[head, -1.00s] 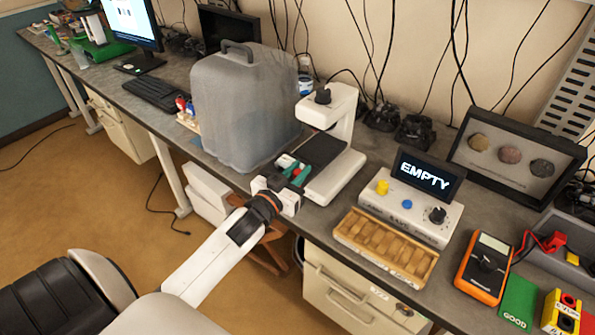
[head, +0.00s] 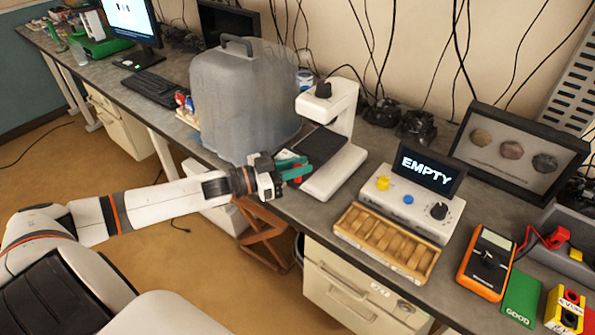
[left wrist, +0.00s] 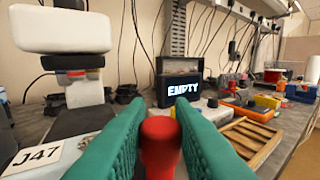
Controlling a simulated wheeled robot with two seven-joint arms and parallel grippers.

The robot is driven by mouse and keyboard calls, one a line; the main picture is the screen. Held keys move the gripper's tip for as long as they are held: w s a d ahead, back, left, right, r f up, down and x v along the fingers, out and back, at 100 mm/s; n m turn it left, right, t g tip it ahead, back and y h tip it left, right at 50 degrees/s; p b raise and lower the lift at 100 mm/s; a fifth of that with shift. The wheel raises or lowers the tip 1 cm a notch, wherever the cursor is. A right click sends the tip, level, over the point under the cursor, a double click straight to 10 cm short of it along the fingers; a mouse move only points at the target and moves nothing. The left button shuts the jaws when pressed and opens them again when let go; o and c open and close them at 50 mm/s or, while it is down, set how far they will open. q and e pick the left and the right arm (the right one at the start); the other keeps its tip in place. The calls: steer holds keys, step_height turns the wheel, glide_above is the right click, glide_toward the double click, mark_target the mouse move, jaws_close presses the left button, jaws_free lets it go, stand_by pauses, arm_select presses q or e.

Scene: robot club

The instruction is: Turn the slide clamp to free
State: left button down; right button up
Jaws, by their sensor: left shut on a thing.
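A white stand (head: 333,183) with an overhanging head, a black knob (head: 323,90) on top and a dark bed (head: 318,150) stands on the bench. A small red handle (head: 297,179), apparently the slide clamp's, is at its front left corner. It shows large in the left wrist view as an upright red post with a rounded top (left wrist: 160,140). My left gripper (head: 299,172), with green ribbed fingers, is shut on the red handle, one finger on each side. The handle's base is hidden. My right gripper is not in view.
A translucent grey cover (head: 240,105) stands close behind my left gripper. To the right are a control box with a screen reading EMPTY (head: 428,172), a wooden slotted tray (head: 385,243) and an orange meter (head: 486,265). The bench's front edge runs just below the gripper.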

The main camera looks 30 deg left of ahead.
arm_select(q)
steer(key=shift+m+g+h+b, duration=1.5)
steer(key=shift+g+h, duration=0.1)
steer(key=shift+h, duration=0.1)
steer(key=c, duration=1.3)
jaws_free()
steer(key=shift+s+a+f, duration=0.15)
steer(key=shift+s+a, duration=0.15)
steer(key=shift+a, duration=0.1)
steer(key=b+v, duration=0.1)
steer(key=v, duration=1)
